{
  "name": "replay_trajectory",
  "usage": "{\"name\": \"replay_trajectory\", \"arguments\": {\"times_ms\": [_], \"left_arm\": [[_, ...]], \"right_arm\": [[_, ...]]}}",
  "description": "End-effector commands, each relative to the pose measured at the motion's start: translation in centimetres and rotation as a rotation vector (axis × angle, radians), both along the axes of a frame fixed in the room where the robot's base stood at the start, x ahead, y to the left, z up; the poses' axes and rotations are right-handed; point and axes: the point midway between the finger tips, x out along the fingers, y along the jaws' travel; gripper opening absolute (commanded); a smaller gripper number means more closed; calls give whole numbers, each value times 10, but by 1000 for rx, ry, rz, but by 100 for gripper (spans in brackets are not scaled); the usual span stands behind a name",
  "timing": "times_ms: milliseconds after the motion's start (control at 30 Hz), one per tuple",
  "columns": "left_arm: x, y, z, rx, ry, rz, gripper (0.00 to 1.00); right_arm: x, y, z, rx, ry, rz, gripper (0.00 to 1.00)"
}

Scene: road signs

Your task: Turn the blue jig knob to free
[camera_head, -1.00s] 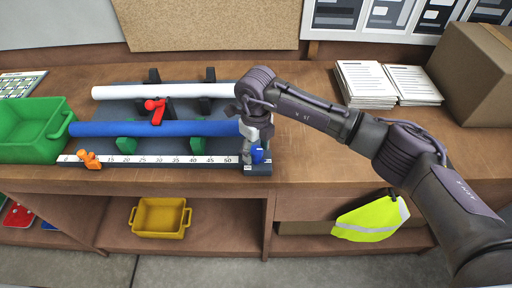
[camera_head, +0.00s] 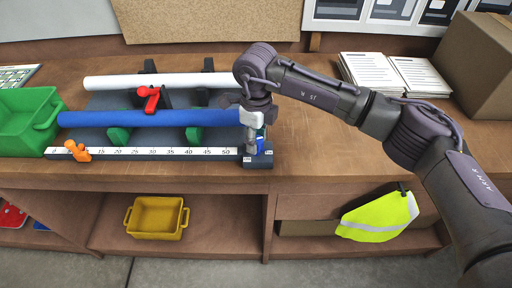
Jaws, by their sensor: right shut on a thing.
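The blue jig knob (camera_head: 261,143) is at the right end of the jig, beside the white ruler scale (camera_head: 150,153). My right gripper (camera_head: 254,148) reaches down over the knob from above and is shut on it. The fingers hide part of the knob, so its exact turn is hard to tell. A blue tube (camera_head: 150,118) lies along the jig on green supports, its right end close to my gripper. My left gripper is not in view.
A white tube (camera_head: 160,81) lies behind the blue one, with a red clamp (camera_head: 152,98) between them. An orange stop (camera_head: 78,151) sits on the scale's left end. A green bin (camera_head: 25,120) stands left; paper stacks (camera_head: 395,74) and a cardboard box (camera_head: 485,65) stand right.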

Motion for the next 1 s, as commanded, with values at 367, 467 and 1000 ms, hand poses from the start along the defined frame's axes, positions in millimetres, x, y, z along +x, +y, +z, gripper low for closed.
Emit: {"name": "replay_trajectory", "arguments": {"times_ms": [367, 467, 1000], "left_arm": [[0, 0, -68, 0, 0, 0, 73], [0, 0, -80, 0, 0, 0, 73], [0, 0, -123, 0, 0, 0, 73]], "right_arm": [[1, 0, -6, 1, -5, 357, 4], [1, 0, -5, 1, -5, 451, 4], [1, 0, -1, 2, -5, 951, 4]]}}
